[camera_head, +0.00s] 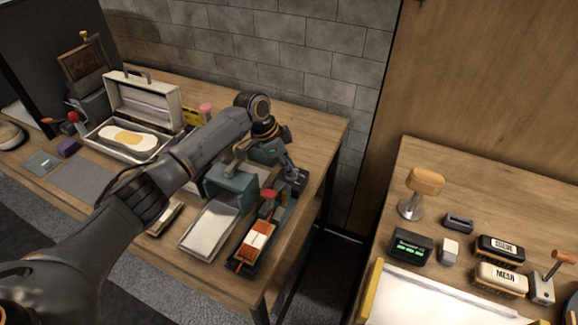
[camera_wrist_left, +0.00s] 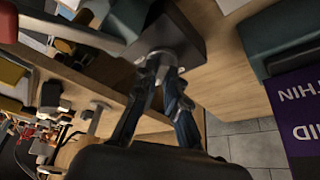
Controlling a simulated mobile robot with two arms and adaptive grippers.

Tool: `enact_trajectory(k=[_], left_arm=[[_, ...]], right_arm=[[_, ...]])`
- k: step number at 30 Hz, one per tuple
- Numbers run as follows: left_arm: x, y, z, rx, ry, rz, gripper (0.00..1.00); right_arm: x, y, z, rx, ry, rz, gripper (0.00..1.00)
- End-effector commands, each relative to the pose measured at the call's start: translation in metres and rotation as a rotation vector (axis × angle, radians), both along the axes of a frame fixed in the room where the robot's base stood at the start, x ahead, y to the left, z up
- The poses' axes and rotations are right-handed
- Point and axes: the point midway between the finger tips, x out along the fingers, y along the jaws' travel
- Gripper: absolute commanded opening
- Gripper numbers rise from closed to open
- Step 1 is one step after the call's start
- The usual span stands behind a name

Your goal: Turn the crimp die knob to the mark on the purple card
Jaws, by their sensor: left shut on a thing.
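My left gripper (camera_head: 291,172) is at the right side of the teal press (camera_head: 232,183), beside a dark block. In the left wrist view my left gripper (camera_wrist_left: 160,68) is shut on a small pale metal knob (camera_wrist_left: 157,53) against the dark block (camera_wrist_left: 187,36). The fingers cover much of the knob, and I cannot make out its pointer. The purple card (camera_wrist_left: 293,118) is at the right edge of that view, with white upside-down words, partly cut off. I cannot make out the card in the head view. My right gripper is not in view.
A red-topped lever (camera_head: 268,194) and an orange-and-white piece in a dark holder (camera_head: 257,240) stand in front. A metal tray (camera_head: 212,229) lies left of them. An open white case (camera_head: 144,110) stands behind. A gap separates the right-hand table (camera_head: 475,210).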

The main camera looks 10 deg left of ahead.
Motion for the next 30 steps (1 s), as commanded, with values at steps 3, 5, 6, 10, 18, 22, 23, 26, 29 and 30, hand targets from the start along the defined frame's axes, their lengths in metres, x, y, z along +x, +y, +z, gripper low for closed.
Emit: enact_trajectory(k=[3, 5, 6, 10, 18, 22, 23, 26, 29, 30], left_arm=[[0.001, 0.000, 0.001, 0.001, -0.002, 0.001, 0.23], [0.001, 0.000, 0.001, 0.001, -0.002, 0.001, 0.34], [0.000, 0.000, 0.001, 0.001, -0.002, 0.001, 0.34], [0.000, 0.000, 0.000, 0.001, -0.002, 0.001, 0.34], [-0.001, 0.005, 0.011, 0.000, -0.003, 0.001, 0.34], [-0.003, 0.013, 0.034, -0.001, -0.004, 0.002, 0.34], [-0.004, 0.016, 0.040, 0.000, -0.005, 0.002, 0.34], [-0.007, 0.024, 0.061, 0.000, -0.005, 0.001, 0.34], [-0.009, 0.031, 0.079, 0.001, -0.005, 0.002, 0.34], [-0.010, 0.034, 0.086, 0.000, -0.004, 0.002, 0.34]], right_arm=[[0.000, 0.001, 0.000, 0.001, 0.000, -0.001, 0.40], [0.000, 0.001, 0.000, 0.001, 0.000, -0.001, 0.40], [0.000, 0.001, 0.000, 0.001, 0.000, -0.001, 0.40], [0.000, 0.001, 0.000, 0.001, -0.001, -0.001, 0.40], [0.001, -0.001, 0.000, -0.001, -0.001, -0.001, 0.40], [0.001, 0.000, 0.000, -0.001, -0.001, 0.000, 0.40], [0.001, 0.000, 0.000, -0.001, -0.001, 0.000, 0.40], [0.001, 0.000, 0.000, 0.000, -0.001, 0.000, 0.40], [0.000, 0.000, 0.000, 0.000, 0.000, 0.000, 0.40], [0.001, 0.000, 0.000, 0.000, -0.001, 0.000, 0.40]])
